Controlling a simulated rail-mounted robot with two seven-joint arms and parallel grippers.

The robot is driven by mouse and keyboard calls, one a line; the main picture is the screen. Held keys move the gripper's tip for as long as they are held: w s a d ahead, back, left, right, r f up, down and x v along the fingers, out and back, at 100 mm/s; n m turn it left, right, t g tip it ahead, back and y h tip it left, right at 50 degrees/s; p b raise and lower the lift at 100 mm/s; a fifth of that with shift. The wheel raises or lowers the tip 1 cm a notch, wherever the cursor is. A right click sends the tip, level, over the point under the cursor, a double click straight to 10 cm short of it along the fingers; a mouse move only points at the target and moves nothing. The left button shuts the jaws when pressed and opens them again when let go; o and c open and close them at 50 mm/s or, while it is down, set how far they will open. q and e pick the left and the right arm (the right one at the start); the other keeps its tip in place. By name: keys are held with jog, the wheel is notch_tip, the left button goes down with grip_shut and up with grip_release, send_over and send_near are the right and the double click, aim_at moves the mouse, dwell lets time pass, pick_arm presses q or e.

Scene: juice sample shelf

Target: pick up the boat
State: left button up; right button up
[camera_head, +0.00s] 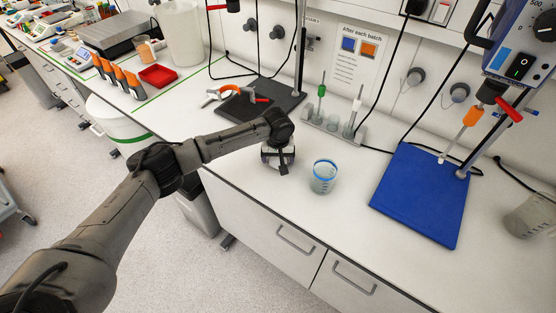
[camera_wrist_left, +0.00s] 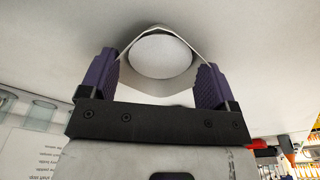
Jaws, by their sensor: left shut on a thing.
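The boat (camera_wrist_left: 162,58) is a small white dish with flared, pointed sides and a round-looking flat middle, in the left wrist view. My left gripper (camera_wrist_left: 160,72) has its two purple fingers on either side of the boat, shut on it. In the head view my left gripper (camera_head: 279,163) points down over the white bench, left of the glass beaker. There the boat is mostly hidden by the gripper, and I cannot tell whether it touches the bench. My right gripper is not in view.
A blue-rimmed beaker (camera_head: 323,177) stands close right of my left gripper. Behind are a rack (camera_head: 333,127) with brushes and a dark stand base (camera_head: 262,100). A blue stand base (camera_head: 421,194) lies to the right. The bench's front edge is near.

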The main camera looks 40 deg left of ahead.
pick_arm(q)
jog(key=shift+c, duration=0.6)
jog(key=shift+r, duration=0.1)
jog(key=shift+r, duration=0.5)
jog(key=r, duration=0.2)
jog(key=r+p, duration=0.1)
jog(key=shift+w+d+r, duration=0.25)
jog(key=shift+d, duration=0.1)
jog(key=w+d+r, duration=0.6)
jog(key=d, duration=0.2)
jog(key=shift+w+d+r+p, duration=0.15)
jog(key=shift+d+p, duration=0.2)
jog(key=shift+p, duration=0.1)
